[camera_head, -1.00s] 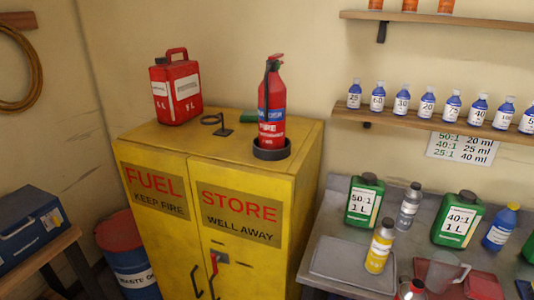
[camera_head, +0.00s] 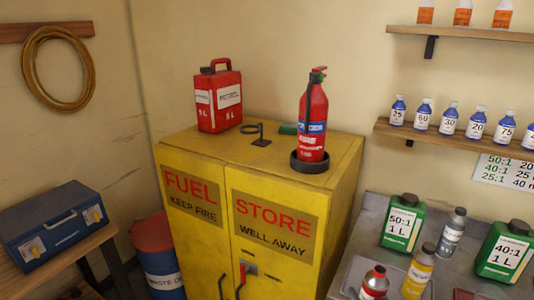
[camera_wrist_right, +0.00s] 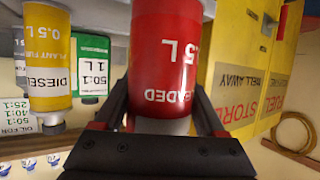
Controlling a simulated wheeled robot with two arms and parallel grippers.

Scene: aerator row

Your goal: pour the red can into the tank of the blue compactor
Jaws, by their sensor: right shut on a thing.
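The red can (camera_wrist_right: 168,60), with white lettering ending in "LEADED" and "0.5 L", fills the middle of the right wrist view, upside down there. My right gripper (camera_wrist_right: 163,108) is shut on it, with a dark finger on each side. My left gripper is not in view.
A yellow diesel bottle (camera_head: 418,272) stands close right of the can, with green bottles (camera_head: 402,224) behind on the grey bench. The yellow fuel cabinet (camera_head: 262,205) carries a red canister (camera_head: 218,98) and an extinguisher (camera_head: 312,120). A blue toolbox (camera_head: 52,228) sits at left.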

